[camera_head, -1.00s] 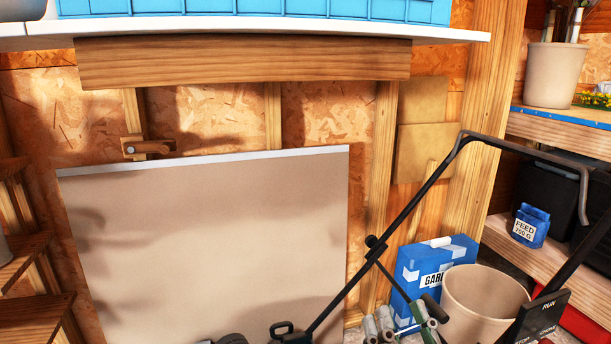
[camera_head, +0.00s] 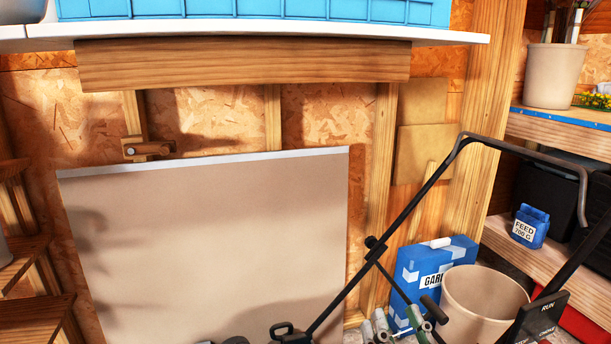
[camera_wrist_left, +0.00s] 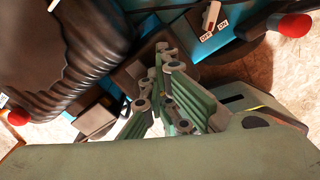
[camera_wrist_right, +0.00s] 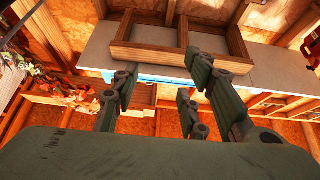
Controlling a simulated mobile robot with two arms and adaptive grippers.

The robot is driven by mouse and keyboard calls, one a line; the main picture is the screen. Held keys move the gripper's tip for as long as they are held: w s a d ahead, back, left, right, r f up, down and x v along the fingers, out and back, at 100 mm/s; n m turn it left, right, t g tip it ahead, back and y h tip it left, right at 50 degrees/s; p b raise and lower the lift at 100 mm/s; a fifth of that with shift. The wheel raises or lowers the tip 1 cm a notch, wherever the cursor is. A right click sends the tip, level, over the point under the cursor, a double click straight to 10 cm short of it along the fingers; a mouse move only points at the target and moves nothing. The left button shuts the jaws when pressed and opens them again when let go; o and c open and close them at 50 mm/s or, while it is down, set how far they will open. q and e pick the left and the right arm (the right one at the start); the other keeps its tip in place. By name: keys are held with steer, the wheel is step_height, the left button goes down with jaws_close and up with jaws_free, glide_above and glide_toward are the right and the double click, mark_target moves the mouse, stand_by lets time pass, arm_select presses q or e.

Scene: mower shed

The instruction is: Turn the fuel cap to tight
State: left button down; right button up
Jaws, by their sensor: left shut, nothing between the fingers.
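The mower's black handle (camera_head: 400,215) rises from the bottom of the head view. Its engine lies below that picture. In the left wrist view, my left gripper (camera_wrist_left: 168,72) is shut and empty over the mower, near a large dark ribbed part (camera_wrist_left: 70,50). I cannot tell whether that part is the fuel cap, or whether the fingers touch anything. An on/off switch (camera_wrist_left: 211,16) is at the top of that view. My right gripper (camera_head: 400,325) shows at the bottom edge of the head view. In the right wrist view (camera_wrist_right: 160,80) its fingers are apart and empty.
A beige bucket (camera_head: 484,305) and a blue box (camera_head: 432,265) stand behind the mower handle. A run/stop control plate (camera_head: 540,318) is at lower right. A white-edged shelf (camera_head: 290,32) spans the top. A large beige panel (camera_head: 215,240) leans on the wall.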

steer(key=shift+s, duration=0.1)
arm_select(q)
steer(key=shift+w+d, duration=0.25)
steer(key=shift+w, duration=0.05)
steer(key=shift+r, duration=0.15)
step_height(320, 180, up, 6)
steer(key=p, duration=0.4)
steer(key=shift+p, duration=0.35)
arm_select(e)
steer(key=s+d+f+g+h, duration=0.1)
steer(key=d+f+g+h, duration=0.1)
steer(key=f+g, duration=0.4)
steer(key=s+d+f+g+h, duration=0.1)
steer(key=f+g, duration=0.5)
steer(key=f, duration=0.9)
steer(key=shift+s+d+m+h, duration=0.3)
steer(key=shift+s+d+h, duration=0.05)
steer(key=shift+h, duration=0.25)
